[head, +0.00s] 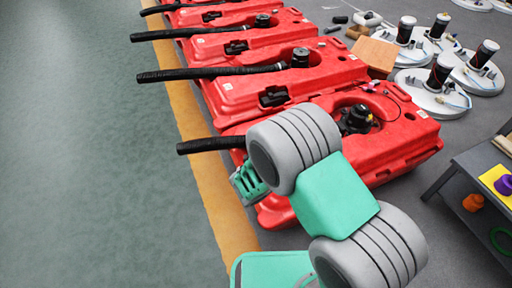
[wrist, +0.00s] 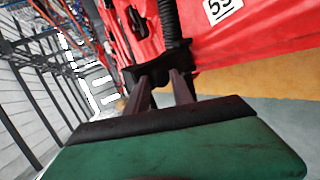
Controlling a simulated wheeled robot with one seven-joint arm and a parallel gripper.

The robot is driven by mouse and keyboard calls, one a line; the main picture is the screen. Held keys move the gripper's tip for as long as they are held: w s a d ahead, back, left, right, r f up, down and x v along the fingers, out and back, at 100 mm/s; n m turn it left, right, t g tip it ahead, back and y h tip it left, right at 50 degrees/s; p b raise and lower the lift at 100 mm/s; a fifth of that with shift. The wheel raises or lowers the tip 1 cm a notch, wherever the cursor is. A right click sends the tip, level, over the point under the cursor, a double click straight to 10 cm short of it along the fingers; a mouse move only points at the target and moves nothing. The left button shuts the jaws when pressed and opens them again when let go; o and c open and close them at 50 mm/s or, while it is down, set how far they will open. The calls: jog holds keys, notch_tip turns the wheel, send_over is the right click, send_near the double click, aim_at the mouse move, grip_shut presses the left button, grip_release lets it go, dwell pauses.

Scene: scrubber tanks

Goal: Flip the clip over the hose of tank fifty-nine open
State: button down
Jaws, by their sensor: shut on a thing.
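The nearest red tank (head: 395,145) lies at the front of the row in the head view. Its black ribbed hose (head: 205,146) sticks out to the left, partly hidden by my arm. In the wrist view a white label (wrist: 222,8) on the red tank starts with a 5; its second digit is hard to read. The hose (wrist: 170,20) runs down to a black clip (wrist: 135,75). My gripper (wrist: 161,82) is shut on the clip, with the hose right beside its fingers. My green gripper (head: 250,182) also shows beside the tank's left end. I cannot tell how far the clip is turned.
More red tanks with black hoses (head: 210,73) stand behind in a row. A yellow floor line (head: 212,190) runs along their left ends, with open green floor left of it. Round white bases (head: 432,92) and a grey table (head: 465,165) stand to the right.

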jog(key=c, duration=1.5)
grip_release()
jog(key=f, duration=0.1)
jog(key=s+f, duration=0.1)
jog(key=f, duration=0.1)
jog(key=shift+s+d+g, duration=0.15)
jog(key=shift+g, duration=0.15)
jog(key=o, duration=0.3)
jog(key=shift+w+f, duration=0.2)
jog(key=shift+f, duration=0.15)
jog(key=o, duration=0.3)
jog(key=shift+w, duration=0.15)
jog(key=shift+s+r, duration=0.2)
jog(key=shift+r, duration=0.1)
jog(key=shift+c, duration=1.1)
jog(key=r+p+v, duration=0.1)
jog(key=p+v, duration=0.2)
jog(key=v, duration=0.4)
jog(key=shift+r, duration=0.25)
